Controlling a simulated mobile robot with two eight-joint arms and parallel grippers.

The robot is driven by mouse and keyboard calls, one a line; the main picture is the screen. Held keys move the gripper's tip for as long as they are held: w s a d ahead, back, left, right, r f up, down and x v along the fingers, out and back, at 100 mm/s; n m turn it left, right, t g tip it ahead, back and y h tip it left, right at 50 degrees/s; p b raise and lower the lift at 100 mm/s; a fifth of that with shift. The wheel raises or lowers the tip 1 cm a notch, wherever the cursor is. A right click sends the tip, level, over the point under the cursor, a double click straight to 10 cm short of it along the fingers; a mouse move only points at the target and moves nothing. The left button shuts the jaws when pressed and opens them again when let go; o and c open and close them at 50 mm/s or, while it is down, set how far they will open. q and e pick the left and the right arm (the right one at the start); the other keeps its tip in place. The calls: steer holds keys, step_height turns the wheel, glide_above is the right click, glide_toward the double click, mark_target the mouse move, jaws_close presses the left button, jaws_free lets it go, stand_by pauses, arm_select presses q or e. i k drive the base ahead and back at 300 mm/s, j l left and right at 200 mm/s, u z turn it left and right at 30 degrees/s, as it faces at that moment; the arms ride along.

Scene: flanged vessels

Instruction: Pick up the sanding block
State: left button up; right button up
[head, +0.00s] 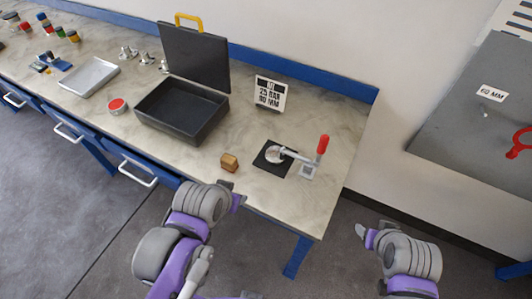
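A small tan-brown block (229,162), which looks like the sanding block, lies on the workbench top (270,206) near its front edge, left of a black mat (268,167). My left gripper (234,191) is just in front of the block, near the bench edge, apart from it. Its fingertips appear spread with nothing between them. My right gripper (372,231) is off the bench's right end, far from the block. Its fingertips also appear apart and empty.
A toggle clamp with a red handle (322,145) stands by the mat. An open black case (182,112), a red-topped tin (117,106), a metal tray (90,76) and a sign (270,93) also stand on the bench. A grey panel (480,110) is at right.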

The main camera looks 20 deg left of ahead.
mark_target(228, 162)
steer(key=k+j+z, duration=0.25)
steer(key=j+z, duration=0.15)
steer(key=k+j+z, duration=0.25)
steer(key=j+z, duration=0.2)
